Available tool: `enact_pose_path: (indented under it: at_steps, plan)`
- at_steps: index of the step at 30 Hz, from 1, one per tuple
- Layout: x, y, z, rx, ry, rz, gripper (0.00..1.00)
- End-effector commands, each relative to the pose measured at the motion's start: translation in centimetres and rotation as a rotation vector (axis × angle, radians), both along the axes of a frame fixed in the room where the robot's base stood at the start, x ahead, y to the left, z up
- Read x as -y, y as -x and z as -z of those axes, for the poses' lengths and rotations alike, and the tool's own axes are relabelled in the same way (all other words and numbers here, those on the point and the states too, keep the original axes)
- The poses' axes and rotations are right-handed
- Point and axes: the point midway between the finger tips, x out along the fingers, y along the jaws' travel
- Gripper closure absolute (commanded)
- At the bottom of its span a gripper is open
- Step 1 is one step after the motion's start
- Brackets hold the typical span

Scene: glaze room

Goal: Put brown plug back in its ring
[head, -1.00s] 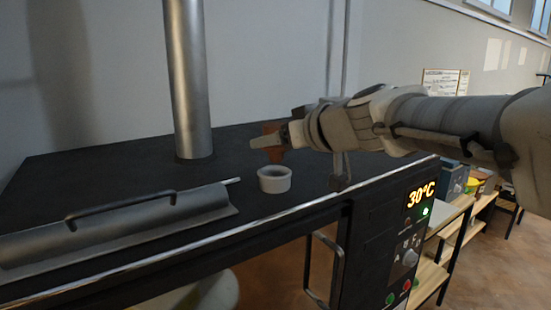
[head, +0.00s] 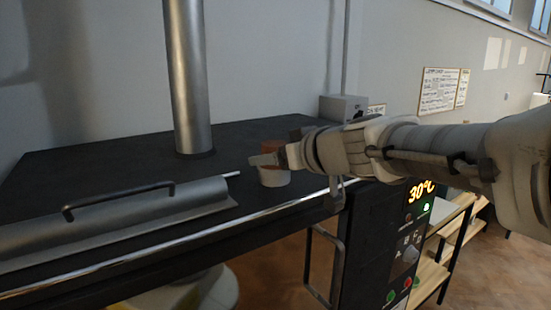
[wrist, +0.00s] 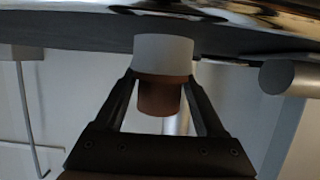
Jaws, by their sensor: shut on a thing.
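The brown plug (head: 280,146) is held between the fingers of my gripper (head: 266,160). The white ring (head: 274,178) stands on the dark kiln top just below the plug. In the head view a finger crosses in front of the place where plug and ring meet. The wrist view seems upside down: the plug (wrist: 160,98) shows between my two fingers (wrist: 161,80), with the ring (wrist: 163,54) against its end. The plug lines up with the ring, but I cannot tell how far it sits inside.
A metal flue pipe (head: 188,80) rises from the kiln top (head: 110,155) behind the ring. A grey half-round cover with a black handle (head: 120,198) lies to the left. The kiln's front edge and its 30°C panel (head: 412,225) are close on the right.

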Motion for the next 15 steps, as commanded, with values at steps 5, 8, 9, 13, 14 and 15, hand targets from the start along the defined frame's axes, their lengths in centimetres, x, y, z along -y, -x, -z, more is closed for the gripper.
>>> enact_pose_path:
  at_steps: [5, 8, 9, 13, 14, 15]
  plan:
    - [-0.01, 0.01, 0.03, -0.001, -0.001, 0.000, 0.04]
    - [-0.01, 0.01, 0.03, -0.001, -0.001, 0.000, 0.00]
    - [-0.01, 0.01, 0.04, -0.001, -0.001, 0.000, 0.00]
    - [0.00, 0.01, -0.01, -0.001, -0.001, 0.000, 0.00]
    - [0.00, 0.01, -0.07, -0.001, -0.001, 0.000, 0.00]
    - [-0.01, 0.01, -0.19, -0.001, -0.001, 0.000, 0.00]
